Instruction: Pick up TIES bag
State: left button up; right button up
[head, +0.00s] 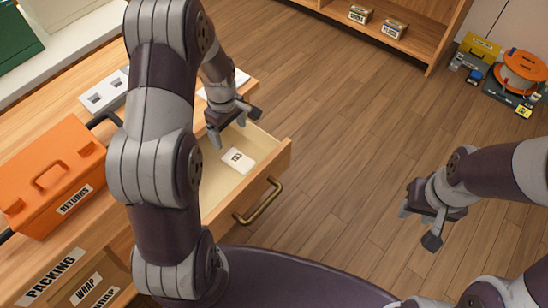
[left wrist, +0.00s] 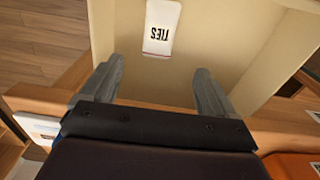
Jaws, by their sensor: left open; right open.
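The TIES bag (head: 238,158) is a small white packet with dark lettering. It lies flat in the open drawer (head: 240,187), near its middle. In the left wrist view the TIES bag (left wrist: 162,28) shows ahead of the fingers, with its lettering upside down. My left gripper (head: 236,122) is open and empty, above the back part of the drawer; its fingers (left wrist: 158,90) are spread and apart from the bag. My right gripper (head: 420,222) is open and empty over the floor at the right.
The drawer front has a brass handle (head: 258,203). A shelf with two small boxes (head: 376,20) stands at the back. A toolbox (head: 480,46) and orange reel (head: 522,70) are far right.

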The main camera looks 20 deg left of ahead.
aim_at(232, 155)
pick_arm(q)
jog(key=f, duration=0.8)
jog(key=a+f+b, duration=0.1)
jog(key=f, duration=0.4)
jog(key=shift+w, duration=0.2)
jog(key=shift+d+r, duration=0.1)
jog(key=shift+r, duration=0.05)
jog(key=c, duration=1.2)
